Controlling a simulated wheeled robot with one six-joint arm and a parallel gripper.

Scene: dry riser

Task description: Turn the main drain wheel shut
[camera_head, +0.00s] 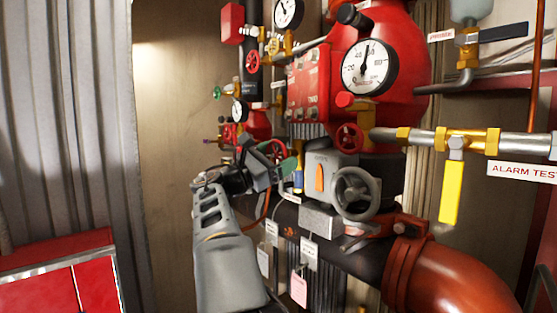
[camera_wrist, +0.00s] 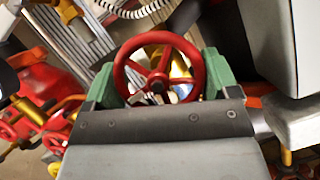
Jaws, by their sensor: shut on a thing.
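A red spoked handwheel (camera_wrist: 158,84) stands between the two green fingers of my gripper (camera_wrist: 160,78) in the wrist view. One finger lies on each side of its rim, and the gripper is shut on it. In the head view my gripper (camera_head: 277,161) reaches in from below to the front of the piping, left of a grey box with an orange mark. The held wheel is mostly hidden there behind the fingers. I cannot read a label that names this wheel as the main drain.
A grey handwheel (camera_head: 357,193) and a grey box (camera_head: 322,175) stand close to the right of my gripper. Another red wheel (camera_head: 349,138) is above. A yellow lever (camera_head: 452,192) hangs at right. Paper tags (camera_head: 299,288) hang below. The floor side at left is clearer, beside a red cabinet (camera_head: 60,285).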

